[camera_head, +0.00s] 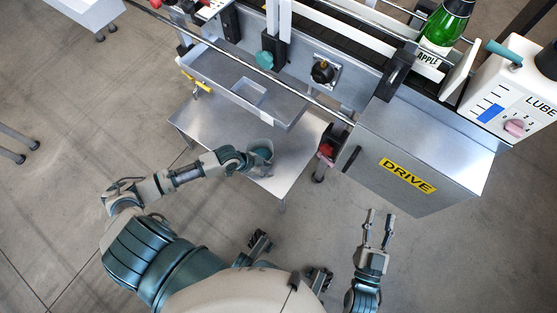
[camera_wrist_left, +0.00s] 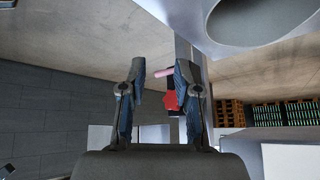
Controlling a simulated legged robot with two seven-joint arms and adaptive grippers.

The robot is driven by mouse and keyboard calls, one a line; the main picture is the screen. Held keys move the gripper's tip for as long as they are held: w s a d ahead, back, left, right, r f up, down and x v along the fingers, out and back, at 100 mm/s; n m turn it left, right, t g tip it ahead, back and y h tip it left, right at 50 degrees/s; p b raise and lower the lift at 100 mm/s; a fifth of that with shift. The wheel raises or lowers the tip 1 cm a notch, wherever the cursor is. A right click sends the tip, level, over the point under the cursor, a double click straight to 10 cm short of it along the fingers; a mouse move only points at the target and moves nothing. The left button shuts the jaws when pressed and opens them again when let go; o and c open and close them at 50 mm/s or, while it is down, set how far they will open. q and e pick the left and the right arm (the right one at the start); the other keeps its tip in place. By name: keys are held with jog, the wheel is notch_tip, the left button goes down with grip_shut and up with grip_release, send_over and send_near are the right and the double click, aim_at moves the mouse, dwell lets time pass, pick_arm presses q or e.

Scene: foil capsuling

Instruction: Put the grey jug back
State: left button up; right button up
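My right gripper (camera_head: 378,214) is open and empty over bare floor.
The metal tray (camera_head: 225,80) overhangs the table's back. The DRIVE box (camera_head: 425,160) stands to the right. A red knob (camera_head: 326,152) sits beside the table's right edge and shows behind the left fingers (camera_wrist_left: 171,100). A green bottle (camera_head: 447,25) stands on the conveyor.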

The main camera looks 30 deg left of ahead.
pick_arm(q)
jog(key=s+d+r+n+t+h, duration=0.25)
jog(key=d+r+t, duration=0.35)
jog(key=d+r, duration=0.5)
notch_tip(320, 180, up, 15)
jog(key=s+n+t+y, duration=0.2)
jog(key=n+t, duration=0.3)
jog(key=t, duration=0.3)
jog(key=shift+s+a+t+y, duration=0.15)
jog(key=shift+s+t+y, duration=0.2)
jog(key=shift+s, duration=0.1)
jog(key=shift+a+r+n, duration=0.1)
jog(key=shift+n, duration=0.15)
